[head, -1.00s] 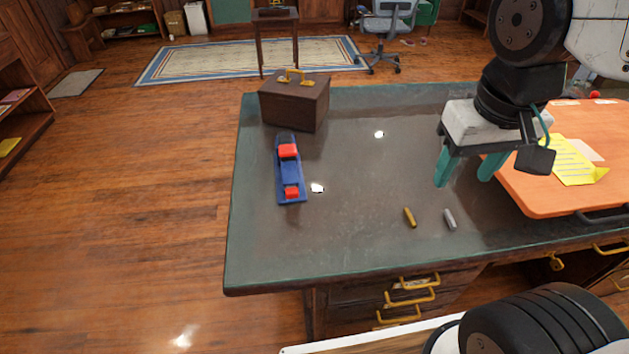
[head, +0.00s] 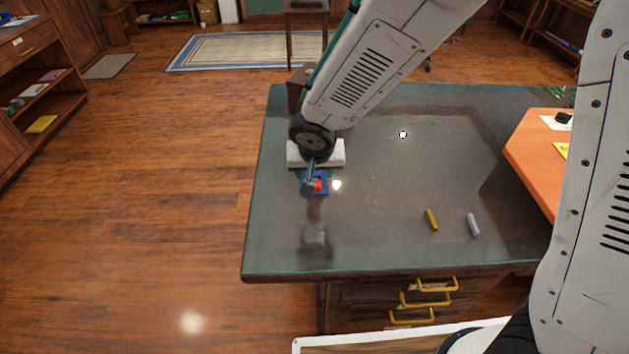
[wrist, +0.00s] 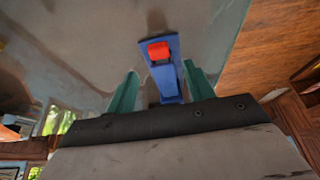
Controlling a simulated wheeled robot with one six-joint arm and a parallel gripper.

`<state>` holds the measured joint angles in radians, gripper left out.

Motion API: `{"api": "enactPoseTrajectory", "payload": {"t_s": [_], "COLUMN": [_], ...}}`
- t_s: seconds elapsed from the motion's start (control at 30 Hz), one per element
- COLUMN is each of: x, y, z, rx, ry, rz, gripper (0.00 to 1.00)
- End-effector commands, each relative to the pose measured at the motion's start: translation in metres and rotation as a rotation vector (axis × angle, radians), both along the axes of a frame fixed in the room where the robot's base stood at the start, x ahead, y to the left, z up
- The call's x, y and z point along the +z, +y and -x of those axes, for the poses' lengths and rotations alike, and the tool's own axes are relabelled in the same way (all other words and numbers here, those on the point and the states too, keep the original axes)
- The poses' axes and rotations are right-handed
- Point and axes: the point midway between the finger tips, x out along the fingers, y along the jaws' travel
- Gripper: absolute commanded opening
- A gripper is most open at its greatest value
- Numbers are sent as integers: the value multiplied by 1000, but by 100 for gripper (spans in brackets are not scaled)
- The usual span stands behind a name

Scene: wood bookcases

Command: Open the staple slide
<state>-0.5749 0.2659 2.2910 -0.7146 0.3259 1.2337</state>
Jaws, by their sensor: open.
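The staple slide is a long blue body (wrist: 171,82) with red parts, lying on the dark green desk. In the wrist view one red block (wrist: 158,51) shows near its far end. In the head view only the near end of the blue body (head: 309,189) and a red part (head: 318,185) show; the rest is hidden by my arm. My gripper (wrist: 160,69) is open, its teal fingers on either side of the blue body, with gaps visible and nothing held. In the head view my gripper (head: 311,178) is over the body; its height above it is unclear.
A brass-coloured stick (head: 431,220) and a grey stick (head: 473,225) lie on the desk (head: 370,245) to the right. A dark wooden box (head: 296,90) is mostly hidden behind my arm. An orange board (head: 540,165) is at the right. The desk's middle is clear.

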Motion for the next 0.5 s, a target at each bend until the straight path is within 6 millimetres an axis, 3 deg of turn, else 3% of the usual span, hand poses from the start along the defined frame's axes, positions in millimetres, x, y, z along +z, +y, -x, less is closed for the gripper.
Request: {"api": "enactPoseTrajectory", "payload": {"t_s": [0.3,0.5], "x": [-46,-60], "y": [-2,-2], "z": [-19,-25], "rx": [0,-1], "ry": [3,2], "rz": [3,2], "gripper": [53,53]}}
